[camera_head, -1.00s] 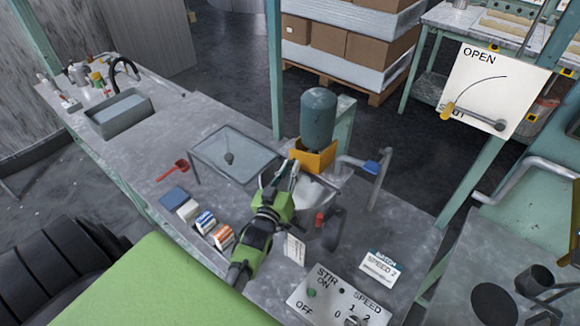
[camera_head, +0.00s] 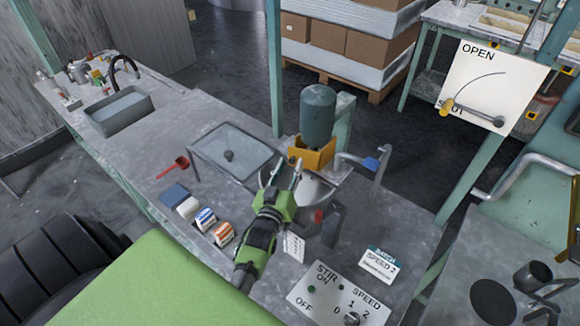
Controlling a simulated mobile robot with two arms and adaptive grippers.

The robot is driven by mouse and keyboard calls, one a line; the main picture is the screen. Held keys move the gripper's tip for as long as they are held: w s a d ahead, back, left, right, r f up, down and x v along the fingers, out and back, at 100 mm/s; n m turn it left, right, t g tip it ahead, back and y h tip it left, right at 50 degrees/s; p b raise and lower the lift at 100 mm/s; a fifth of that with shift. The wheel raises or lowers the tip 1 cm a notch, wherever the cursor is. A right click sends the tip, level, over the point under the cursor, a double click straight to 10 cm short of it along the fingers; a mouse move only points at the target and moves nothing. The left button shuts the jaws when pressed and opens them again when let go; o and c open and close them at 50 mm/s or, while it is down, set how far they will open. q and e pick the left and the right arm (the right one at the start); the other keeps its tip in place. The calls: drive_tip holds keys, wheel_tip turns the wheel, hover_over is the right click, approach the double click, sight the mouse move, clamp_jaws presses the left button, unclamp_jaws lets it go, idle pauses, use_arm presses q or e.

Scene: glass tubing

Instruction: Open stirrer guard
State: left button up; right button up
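The stirrer stands on the bench, with a grey-green motor (camera_head: 317,118) over an orange bracket (camera_head: 311,153) and a round metal pot (camera_head: 311,190) below. A see-through panel with a dark frame and round knob (camera_head: 229,156) is at the pot's left; it may be the guard, but I cannot tell for sure. My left gripper (camera_head: 284,174) is over the pot's near left side, with its fingers apart and nothing visible between them. It hides part of the pot. I cannot tell whether a finger touches the pot or panel. My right gripper is not in view.
A stir and speed panel (camera_head: 338,297) and a speed card (camera_head: 381,264) are at the front right. A dark upright handle (camera_head: 334,224) stands right of my gripper. Several small packs (camera_head: 205,219) and a red scoop (camera_head: 174,167) lie left. A sink (camera_head: 119,112) is at far left.

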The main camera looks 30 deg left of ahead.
use_arm(q)
drive_tip(key=v, duration=0.7)
drive_tip(key=shift+s, duration=0.1)
